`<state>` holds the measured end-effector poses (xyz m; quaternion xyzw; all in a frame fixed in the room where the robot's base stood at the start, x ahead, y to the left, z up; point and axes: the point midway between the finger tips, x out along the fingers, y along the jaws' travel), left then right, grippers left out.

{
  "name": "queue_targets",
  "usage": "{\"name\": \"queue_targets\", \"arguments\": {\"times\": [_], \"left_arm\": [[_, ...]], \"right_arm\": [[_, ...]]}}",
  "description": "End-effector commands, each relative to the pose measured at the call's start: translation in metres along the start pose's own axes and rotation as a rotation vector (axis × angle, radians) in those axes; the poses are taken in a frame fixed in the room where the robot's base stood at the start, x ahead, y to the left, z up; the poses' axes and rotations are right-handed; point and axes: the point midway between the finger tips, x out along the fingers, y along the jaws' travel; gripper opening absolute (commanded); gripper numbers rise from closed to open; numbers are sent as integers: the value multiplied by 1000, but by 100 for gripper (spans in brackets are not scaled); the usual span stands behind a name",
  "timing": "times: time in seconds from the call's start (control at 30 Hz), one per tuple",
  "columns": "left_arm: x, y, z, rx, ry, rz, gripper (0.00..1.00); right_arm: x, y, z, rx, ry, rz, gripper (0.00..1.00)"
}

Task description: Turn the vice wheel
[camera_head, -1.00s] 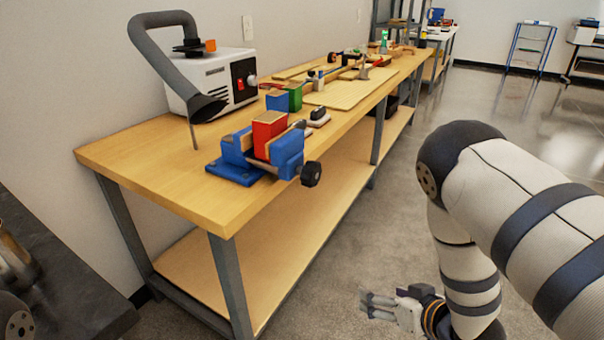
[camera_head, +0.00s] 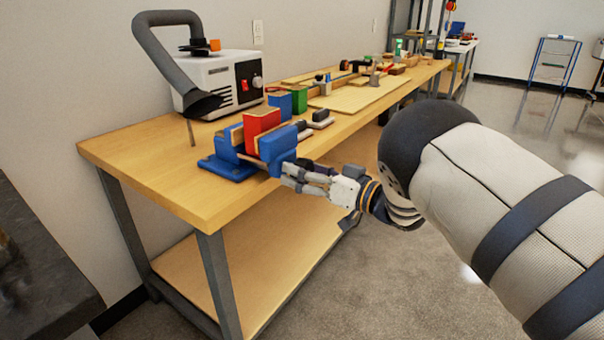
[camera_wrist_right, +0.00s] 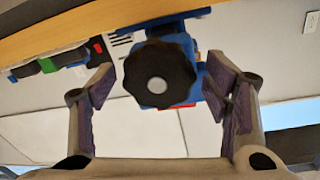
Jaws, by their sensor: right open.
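A blue vice (camera_head: 232,160) sits at the near end of the wooden bench, with a red block (camera_head: 262,125) between its jaws. In the head view, my right gripper (camera_head: 290,175) is at the vice's front and hides the wheel. In the right wrist view, the black lobed vice wheel (camera_wrist_right: 158,72) with its grey centre faces the camera. My right gripper also shows there (camera_wrist_right: 163,92), open, with one finger on each side of the wheel. Gaps show between the fingers and the wheel; whether the fingertips reach its depth I cannot tell. My left gripper is not in view.
The wooden bench (camera_head: 160,170) runs back along the wall. A white machine with a grey hose (camera_head: 225,85) stands behind the vice. Blue and green blocks (camera_head: 290,98) and several tools lie farther along. Open floor (camera_head: 380,290) lies right of the bench.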

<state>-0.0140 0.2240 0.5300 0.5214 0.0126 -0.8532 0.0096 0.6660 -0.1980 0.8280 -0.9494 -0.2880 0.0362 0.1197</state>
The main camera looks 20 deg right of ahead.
Motion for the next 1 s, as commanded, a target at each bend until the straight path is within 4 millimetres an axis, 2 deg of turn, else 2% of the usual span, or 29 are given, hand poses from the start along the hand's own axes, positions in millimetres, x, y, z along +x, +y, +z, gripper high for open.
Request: {"name": "queue_targets", "arguments": {"times": [0.1,0.33,0.37,0.5,0.57,0.8,1.0], "left_arm": [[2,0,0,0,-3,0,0],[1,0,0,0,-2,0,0],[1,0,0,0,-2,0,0],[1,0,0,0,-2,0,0],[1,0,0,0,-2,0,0],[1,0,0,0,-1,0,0],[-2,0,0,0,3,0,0]], "right_arm": [[8,0,0,0,1,1,70],[9,0,0,0,1,2,70],[9,0,0,0,1,2,66],[9,0,0,0,1,2,34],[9,0,0,0,1,2,22],[9,0,0,-13,1,1,22],[9,0,0,-91,7,0,22]]}}
